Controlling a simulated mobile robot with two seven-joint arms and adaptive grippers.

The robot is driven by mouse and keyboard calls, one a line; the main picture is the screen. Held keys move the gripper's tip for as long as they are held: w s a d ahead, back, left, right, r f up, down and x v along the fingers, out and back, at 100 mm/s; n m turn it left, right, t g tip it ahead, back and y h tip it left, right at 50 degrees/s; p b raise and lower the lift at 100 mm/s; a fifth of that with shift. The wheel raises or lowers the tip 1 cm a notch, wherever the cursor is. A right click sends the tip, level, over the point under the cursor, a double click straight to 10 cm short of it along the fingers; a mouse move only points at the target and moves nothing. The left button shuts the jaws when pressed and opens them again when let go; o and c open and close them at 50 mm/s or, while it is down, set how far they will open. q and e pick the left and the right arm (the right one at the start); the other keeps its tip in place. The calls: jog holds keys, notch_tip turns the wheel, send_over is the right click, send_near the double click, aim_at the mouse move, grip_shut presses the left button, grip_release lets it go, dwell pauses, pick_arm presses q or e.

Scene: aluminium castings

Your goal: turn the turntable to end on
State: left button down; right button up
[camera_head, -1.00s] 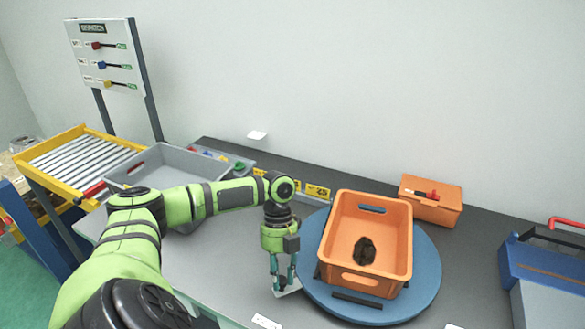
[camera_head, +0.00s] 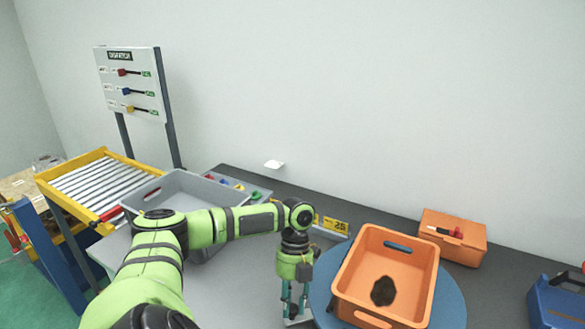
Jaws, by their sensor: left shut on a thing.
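The round blue turntable (camera_head: 452,301) is at the lower right, partly cut off by the bottom edge. An orange crate (camera_head: 352,268) stands on it, tilted in the picture, with a dark lumpy casting (camera_head: 384,291) inside. My left gripper (camera_head: 292,312) points down beside the turntable's left rim. It is shut on a small grey piece at that rim; the fingers mostly hide this piece, and its join to the turntable is unclear. The words on the turntable are not visible. My right gripper is out of view.
A grey tote (camera_head: 158,188) stands left on the table, with a box of coloured knobs (camera_head: 240,186) behind. An orange box (camera_head: 470,250) is behind the turntable, and a blue container (camera_head: 560,302) is to its right. A yellow roller rack (camera_head: 100,185) and dispatch board (camera_head: 132,83) stand far left.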

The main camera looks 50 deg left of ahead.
pick_arm(q)
jog(key=c, duration=1)
grip_release()
jog(key=shift+w+a+r, duration=0.1)
jog(key=shift+a+r, duration=0.05)
jog(key=v, duration=1.1)
jog(key=shift+a+r, duration=0.1)
jog(key=shift+r, duration=0.3)
